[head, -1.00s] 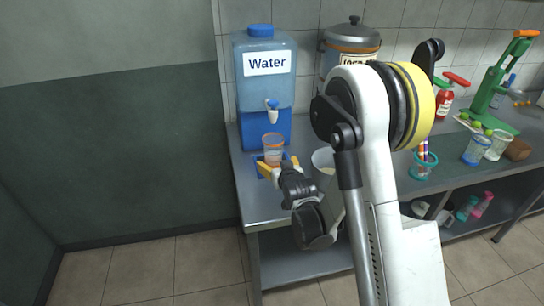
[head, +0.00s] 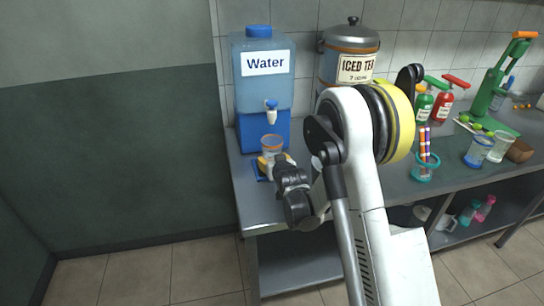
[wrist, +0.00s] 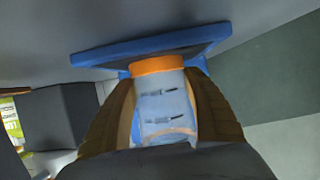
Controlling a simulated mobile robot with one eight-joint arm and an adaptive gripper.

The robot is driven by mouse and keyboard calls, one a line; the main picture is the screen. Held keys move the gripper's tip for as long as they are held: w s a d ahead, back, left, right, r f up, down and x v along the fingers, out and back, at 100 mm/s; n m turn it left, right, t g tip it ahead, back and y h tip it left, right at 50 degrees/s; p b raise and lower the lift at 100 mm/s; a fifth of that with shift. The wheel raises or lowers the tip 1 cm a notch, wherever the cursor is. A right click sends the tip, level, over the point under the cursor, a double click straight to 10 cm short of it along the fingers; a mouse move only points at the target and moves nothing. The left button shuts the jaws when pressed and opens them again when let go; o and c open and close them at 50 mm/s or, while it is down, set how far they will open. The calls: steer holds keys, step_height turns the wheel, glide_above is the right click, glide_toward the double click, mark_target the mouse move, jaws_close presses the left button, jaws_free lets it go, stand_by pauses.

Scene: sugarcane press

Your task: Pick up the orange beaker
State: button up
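The orange beaker (head: 271,143), clear with an orange rim, stands upright on the blue tray (head: 259,171) in front of the water dispenser. My gripper (head: 273,160) is at the beaker and hides its lower part in the head view. In the wrist view the beaker (wrist: 160,100) lies between the two fingers of my gripper (wrist: 160,85), its orange band at the far end. The fingers are spread on either side of it, very close to its walls. Firm contact cannot be made out.
The blue water dispenser (head: 262,88) stands just behind the beaker. An iced tea urn (head: 347,55) is to its right. Further right are a teal holder (head: 424,172), a blue-rimmed cup (head: 478,152), pump bottles (head: 443,108) and a green press (head: 490,87). The counter's front left is clear.

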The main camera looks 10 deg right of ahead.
steer(key=c, duration=0.5)
steer(key=shift+o, duration=0.2)
steer(key=shift+r, duration=0.15)
